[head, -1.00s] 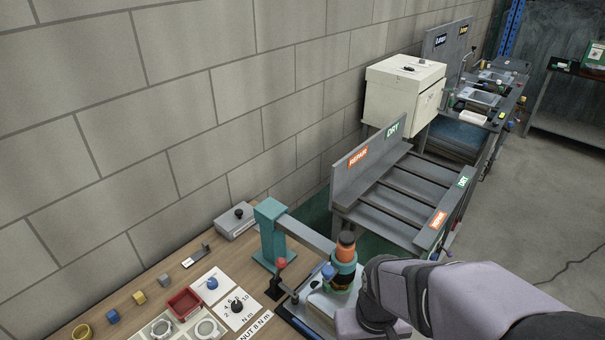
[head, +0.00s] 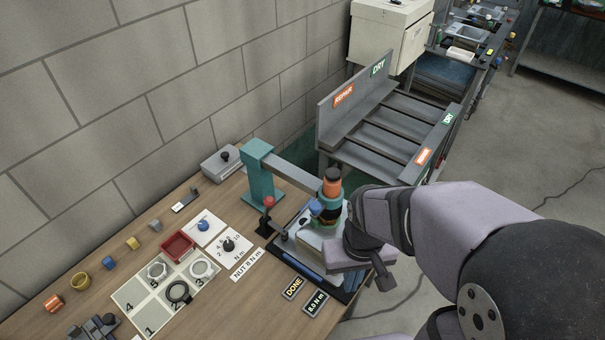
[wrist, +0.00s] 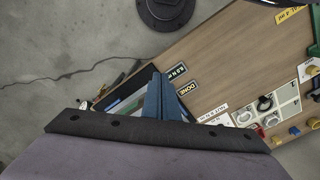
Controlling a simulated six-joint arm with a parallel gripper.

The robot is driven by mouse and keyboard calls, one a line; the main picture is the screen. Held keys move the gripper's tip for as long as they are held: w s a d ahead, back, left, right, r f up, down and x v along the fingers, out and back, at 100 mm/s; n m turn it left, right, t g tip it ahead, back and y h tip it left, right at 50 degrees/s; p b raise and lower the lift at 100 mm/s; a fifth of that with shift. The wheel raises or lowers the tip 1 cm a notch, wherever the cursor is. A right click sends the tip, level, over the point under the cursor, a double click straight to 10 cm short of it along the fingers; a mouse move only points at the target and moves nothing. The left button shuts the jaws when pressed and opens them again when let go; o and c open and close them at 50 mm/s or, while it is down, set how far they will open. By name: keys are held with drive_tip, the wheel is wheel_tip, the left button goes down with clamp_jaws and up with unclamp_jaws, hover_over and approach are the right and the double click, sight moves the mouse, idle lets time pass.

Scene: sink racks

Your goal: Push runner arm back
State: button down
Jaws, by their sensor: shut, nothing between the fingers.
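The runner arm (head: 292,172) is a grey bar reaching from a teal post (head: 259,175) toward the lower right. At its end hangs the runner (head: 331,189), an orange, black and teal cylinder, over the dark-edged fixture (head: 290,255). A blue knob (head: 316,208) shows beside it. In the head view my wrist is right beside the runner, and my fingertips are hidden; contact cannot be told. In the wrist view my gripper (wrist: 158,92) is shut and empty, its blue-grey fingers together over the fixture area. The runner does not show clearly there.
Labels DONE (head: 294,287) and 8.0 N m (head: 316,303) are at the bench's front edge. A red-knobbed lever (head: 268,203) stands left of the fixture. A numbered tray (head: 140,292) and a red bin (head: 178,246) lie farther left. A slotted rack (head: 385,125) stands behind.

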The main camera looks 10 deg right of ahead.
idle(0.3)
drive_tip(key=c, duration=1.7)
unclamp_jaws()
drive_tip(key=shift+w, duration=0.15)
drive_tip(key=shift+o, duration=1.2)
drive_tip(key=shift+w+r, duration=0.15)
drive_tip(key=shift+w, duration=0.2)
wheel_tip(320, 180, up, 10)
drive_tip(key=b, duration=0.5)
hover_over(315, 205)
drive_tip(key=shift+s+d+f, duration=0.15)
drive_tip(key=shift+s+f, duration=0.05)
drive_tip(key=shift+s, duration=0.1)
drive_tip(key=shift+w+r, duration=0.35)
drive_tip(key=shift+r, duration=0.05)
drive_tip(key=shift+f+p, duration=0.7)
drive_tip(key=shift+f, duration=2.95)
